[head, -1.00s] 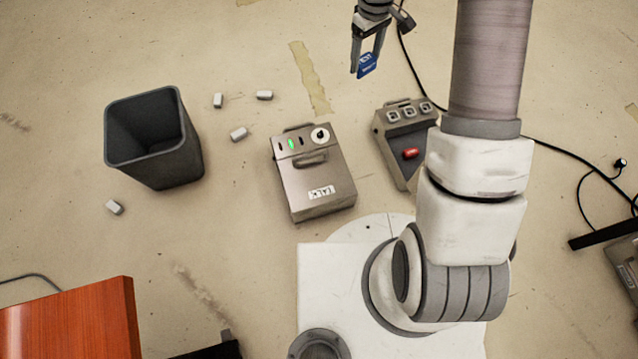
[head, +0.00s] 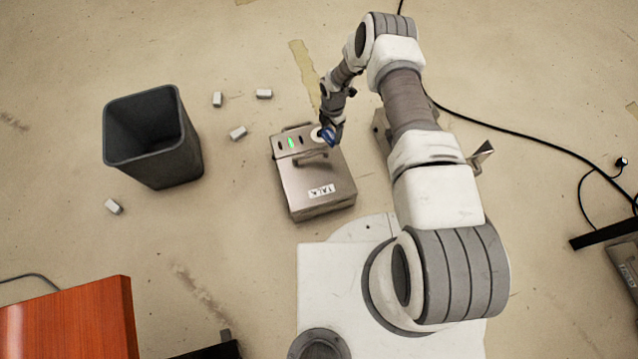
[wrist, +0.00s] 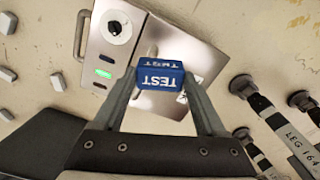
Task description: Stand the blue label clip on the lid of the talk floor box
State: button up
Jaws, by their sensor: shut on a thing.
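The blue label clip (wrist: 160,77) is between the fingertips of my gripper (wrist: 160,88), with white TEST lettering facing the wrist camera. In the head view the clip (head: 329,136) is a small blue patch at the tip of my gripper (head: 331,124). The talk floor box (head: 315,185) is a grey metal box with a TALK label, a handle, a lit green light and a round dial. The clip appears over its far right part, near the dial. The box lid (wrist: 195,48) lies behind the clip in the wrist view. I cannot tell whether the clip touches it.
A second grey box (head: 381,128) is mostly hidden behind my arm, right of the talk box. A dark bin (head: 160,165) stands at left. A black cable (head: 520,134) crosses the floor at right.

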jog(key=shift+n, duration=0.3)
jog(key=s+a+f, duration=0.1)
jog(key=s+f, duration=0.1)
jog(key=s, duration=0.1)
jog(key=s+a+f+b, duration=0.1)
jog(key=s+a+f, duration=0.1)
jog(key=s+f, duration=0.1)
jog(key=s+a+f, duration=0.1)
jog(key=s+f, duration=0.2)
jog(key=s, duration=0.2)
jog(key=shift+a+b, duration=0.15)
jog(key=shift+b, duration=0.2)
jog(key=shift+f+b, duration=1)
jog(key=shift+f, duration=0.95)
jog(key=shift+s, duration=0.1)
jog(key=shift+f, duration=0.2)
jog(key=o, duration=1.3)
jog(key=shift+c, duration=0.2)
jog(key=shift+r, duration=0.1)
